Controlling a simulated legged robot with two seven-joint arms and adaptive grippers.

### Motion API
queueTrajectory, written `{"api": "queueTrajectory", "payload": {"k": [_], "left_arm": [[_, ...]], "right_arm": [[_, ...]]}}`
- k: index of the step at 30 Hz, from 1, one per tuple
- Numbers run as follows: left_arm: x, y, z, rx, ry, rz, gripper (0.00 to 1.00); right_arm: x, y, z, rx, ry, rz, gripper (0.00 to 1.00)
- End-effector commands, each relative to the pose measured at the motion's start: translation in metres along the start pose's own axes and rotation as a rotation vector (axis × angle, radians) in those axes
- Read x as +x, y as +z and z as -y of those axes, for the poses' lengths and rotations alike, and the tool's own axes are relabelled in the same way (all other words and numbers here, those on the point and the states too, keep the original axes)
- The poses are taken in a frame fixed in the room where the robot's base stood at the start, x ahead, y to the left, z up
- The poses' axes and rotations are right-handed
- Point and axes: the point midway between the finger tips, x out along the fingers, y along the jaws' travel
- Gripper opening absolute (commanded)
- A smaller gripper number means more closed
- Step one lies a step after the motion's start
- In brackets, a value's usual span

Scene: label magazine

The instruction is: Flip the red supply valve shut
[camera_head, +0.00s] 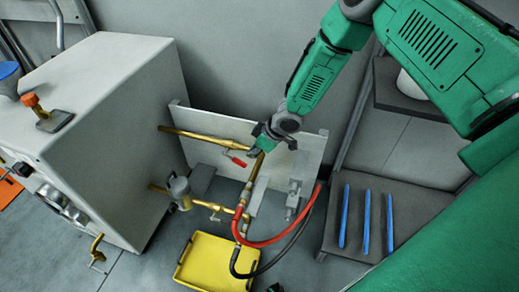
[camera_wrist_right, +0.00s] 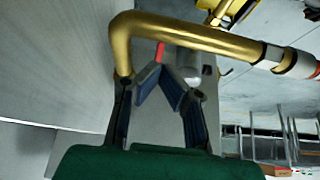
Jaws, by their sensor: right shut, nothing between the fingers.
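The red supply valve lever (camera_head: 236,159) hangs slantwise below the upper brass pipe (camera_head: 205,137), pointing down and right. My right gripper (camera_head: 256,147) is at the pipe's right end, just right of and above the lever. In the wrist view its fingertips (camera_wrist_right: 160,79) are shut together and empty. A red strip, seemingly the lever (camera_wrist_right: 160,50), shows just beyond the fingertips, under the brass pipe bend (camera_wrist_right: 122,40). I cannot tell whether the fingers touch the lever or the pipe. My left gripper is not in view.
A white cabinet (camera_head: 105,80) stands at the left, with an orange-topped knob (camera_head: 31,100). A lower brass pipe (camera_head: 215,206), a red hose (camera_head: 290,233) and a black hose (camera_head: 262,271) lie below. A yellow tray (camera_head: 188,262) is on the floor. Blue rods (camera_head: 366,222) lie on a dark shelf.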

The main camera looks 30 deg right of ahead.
Motion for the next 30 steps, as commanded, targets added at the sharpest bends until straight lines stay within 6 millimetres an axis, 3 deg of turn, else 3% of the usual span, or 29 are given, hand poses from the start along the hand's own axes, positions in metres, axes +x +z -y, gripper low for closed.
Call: {"api": "queueTrajectory", "payload": {"k": [3,9,23,30], "left_arm": [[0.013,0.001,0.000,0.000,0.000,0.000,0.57],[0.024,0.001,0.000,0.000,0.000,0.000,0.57],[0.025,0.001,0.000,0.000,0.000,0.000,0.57],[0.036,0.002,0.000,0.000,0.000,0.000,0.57]], "right_arm": [[0.027,0.002,0.000,-0.001,0.000,0.000,0.00],[0.049,0.001,-0.001,-0.001,0.001,0.000,0.00],[0.054,-0.001,-0.001,-0.001,0.000,-0.001,0.00],[0.063,0.004,0.003,0.000,-0.009,-0.080,0.00]]}}
